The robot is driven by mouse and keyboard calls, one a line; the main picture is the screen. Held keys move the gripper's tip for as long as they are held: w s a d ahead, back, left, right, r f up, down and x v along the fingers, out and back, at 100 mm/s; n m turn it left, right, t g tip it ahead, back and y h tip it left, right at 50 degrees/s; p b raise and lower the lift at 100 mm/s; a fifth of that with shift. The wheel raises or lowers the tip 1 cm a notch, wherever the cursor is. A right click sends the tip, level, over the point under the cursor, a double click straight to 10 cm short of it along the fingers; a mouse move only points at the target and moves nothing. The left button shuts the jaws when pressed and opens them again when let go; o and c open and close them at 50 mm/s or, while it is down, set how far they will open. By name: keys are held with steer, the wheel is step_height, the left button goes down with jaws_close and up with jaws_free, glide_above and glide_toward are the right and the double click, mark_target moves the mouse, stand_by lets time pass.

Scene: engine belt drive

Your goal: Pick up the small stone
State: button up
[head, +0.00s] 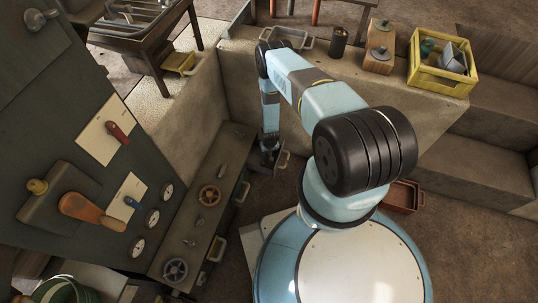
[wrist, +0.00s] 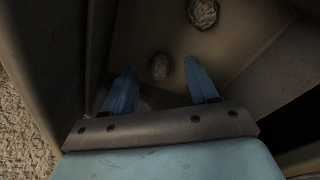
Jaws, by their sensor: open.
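In the wrist view, a small dark brownish stone (wrist: 159,66) lies on a flat brown surface, between and slightly beyond my fingertips. A larger, lighter, rough round stone (wrist: 203,13) lies farther off at the top edge. My gripper (wrist: 160,74) is open, with its two blue fingers apart and nothing held between them. I cannot tell how far the fingertips are above the surface. In the head view, my gripper (head: 269,150) hangs low beside the workbench; the stones cannot be made out there.
Dark walls or panels stand close around my gripper in the wrist view.

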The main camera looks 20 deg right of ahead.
steer(key=shift+w+f, duration=0.1)
steer(key=shift+f, duration=0.55)
jaws_close()
steer(key=shift+r, duration=0.15)
